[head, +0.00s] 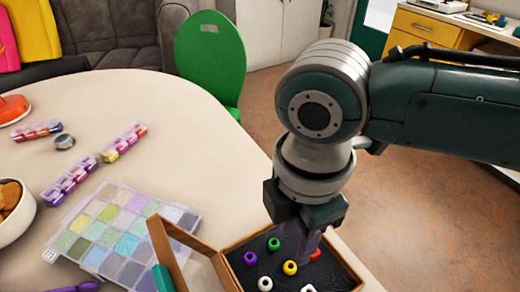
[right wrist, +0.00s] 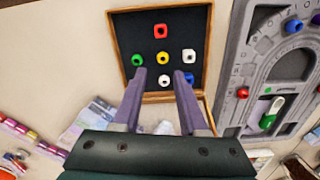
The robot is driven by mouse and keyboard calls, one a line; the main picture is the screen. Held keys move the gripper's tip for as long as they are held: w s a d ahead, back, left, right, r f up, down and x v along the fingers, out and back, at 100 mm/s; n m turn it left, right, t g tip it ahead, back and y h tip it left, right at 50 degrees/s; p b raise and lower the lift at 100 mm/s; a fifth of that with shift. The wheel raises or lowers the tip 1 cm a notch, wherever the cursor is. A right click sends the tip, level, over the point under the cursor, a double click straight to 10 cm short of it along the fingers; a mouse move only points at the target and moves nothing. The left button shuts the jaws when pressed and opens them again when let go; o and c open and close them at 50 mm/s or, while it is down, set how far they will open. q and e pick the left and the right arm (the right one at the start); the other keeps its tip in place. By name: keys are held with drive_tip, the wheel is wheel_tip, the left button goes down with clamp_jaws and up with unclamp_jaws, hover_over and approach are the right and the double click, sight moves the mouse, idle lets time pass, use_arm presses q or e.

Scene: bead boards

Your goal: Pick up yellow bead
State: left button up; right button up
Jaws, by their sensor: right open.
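The yellow bead (head: 290,267) lies in an open wooden box (head: 226,274) with a dark lining, near the table's edge. My left gripper is not in view.
Beside the yellow beads lie a green bead (head: 273,243), a purple bead (head: 250,257), a red bead (head: 315,254) and white ones (head: 265,283). A clear compartment case (head: 118,235) is left of the box. A grey board (right wrist: 236,80) stands right of it in the wrist view.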

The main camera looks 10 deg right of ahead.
sight(292, 263)
drive_tip(key=shift+s+f, duration=0.25)
drive_tip(key=shift+f, duration=0.9)
wheel_tip(292, 263, down, 5)
drive_tip(key=shift+f+b, duration=0.1)
drive_tip(key=shift+b, duration=1)
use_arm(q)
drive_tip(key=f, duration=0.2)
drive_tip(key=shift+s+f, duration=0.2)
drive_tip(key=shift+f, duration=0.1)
use_arm(e)
clamp_jaws()
